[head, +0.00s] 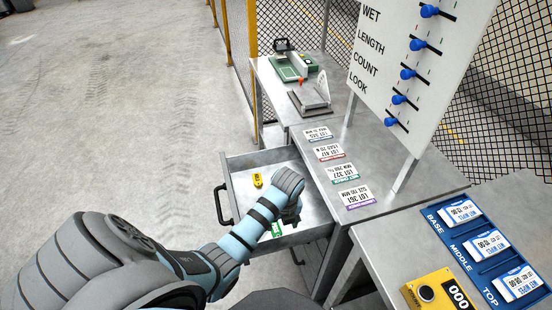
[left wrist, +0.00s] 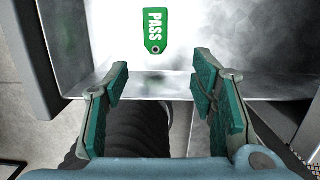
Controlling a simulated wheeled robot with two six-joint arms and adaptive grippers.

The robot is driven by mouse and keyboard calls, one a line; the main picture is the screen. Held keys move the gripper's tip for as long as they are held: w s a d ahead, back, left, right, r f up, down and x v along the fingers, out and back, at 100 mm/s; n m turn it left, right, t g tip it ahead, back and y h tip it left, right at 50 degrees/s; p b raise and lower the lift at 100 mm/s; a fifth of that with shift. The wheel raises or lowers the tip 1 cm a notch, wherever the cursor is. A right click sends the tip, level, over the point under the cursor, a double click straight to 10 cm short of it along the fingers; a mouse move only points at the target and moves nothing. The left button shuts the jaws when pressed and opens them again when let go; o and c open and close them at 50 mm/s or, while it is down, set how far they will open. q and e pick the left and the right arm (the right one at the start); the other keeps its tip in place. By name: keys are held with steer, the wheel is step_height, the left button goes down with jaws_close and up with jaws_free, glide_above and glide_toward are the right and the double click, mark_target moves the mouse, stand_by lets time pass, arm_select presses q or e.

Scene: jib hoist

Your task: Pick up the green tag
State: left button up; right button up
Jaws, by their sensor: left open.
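The green tag (left wrist: 143,30) reads PASS and lies flat on the metal floor of the open drawer (head: 240,165). In the left wrist view it is beyond my fingertips, a little left of the middle. In the head view a small part of the tag (head: 297,229) shows beside my gripper. My left gripper (left wrist: 160,80) is open and empty, over the drawer's near wall, with the tag apart from both fingers. In the head view my left gripper (head: 286,222) is partly hidden by its own wrist. My right gripper is not in view.
A yellow tag (head: 258,180) lies farther back in the drawer. The bench (head: 395,190) beside it holds several paper lot labels and a panel with blue sliders (head: 408,74). A blue rack (head: 475,262) and a yellow counter box (head: 435,293) stand at the lower right.

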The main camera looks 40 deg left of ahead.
mark_target(276, 231)
arm_select(q)
steer(key=a+f+b, duration=0.1)
steer(key=f, duration=0.2)
steer(key=a+f+b, duration=0.1)
steer(key=f, duration=0.2)
steer(key=w+a+f+b, duration=0.1)
steer(key=f, duration=0.1)
steer(key=shift+f, duration=0.4)
steer(key=shift+r, duration=0.1)
steer(key=shift+c, duration=0.6)
steer(key=shift+d, duration=0.1)
steer(key=c, duration=0.9)
